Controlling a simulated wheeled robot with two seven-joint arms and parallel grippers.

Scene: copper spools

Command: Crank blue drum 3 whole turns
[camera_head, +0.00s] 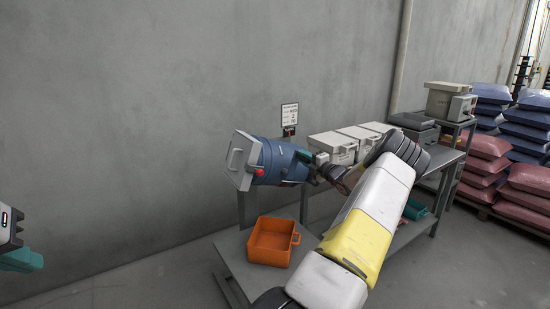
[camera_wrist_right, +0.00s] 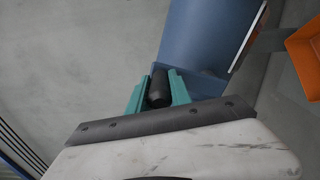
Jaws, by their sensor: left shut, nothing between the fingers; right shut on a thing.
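The blue drum (camera_head: 283,163) lies on its side on a stand by the wall, with a grey square end plate (camera_head: 240,160) carrying a handle and a red knob (camera_head: 259,171). My right gripper (camera_head: 306,156) is at the drum's right end. In the right wrist view the teal fingers of my right gripper (camera_wrist_right: 158,92) are shut on a black crank handle (camera_wrist_right: 159,88), with the blue drum (camera_wrist_right: 208,45) just beyond. The crank's arm is mostly hidden. My left gripper (camera_head: 22,260) is at the far left edge, partly cut off, shut and empty, well away from the drum.
An orange bin (camera_head: 272,241) sits on a low grey shelf (camera_head: 237,258) below the drum. Several grey cases (camera_head: 333,145) stand on the bench behind my right arm. A sign (camera_head: 289,114) hangs on the wall above. Stacked sacks (camera_head: 490,160) are at the right. The left floor is clear.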

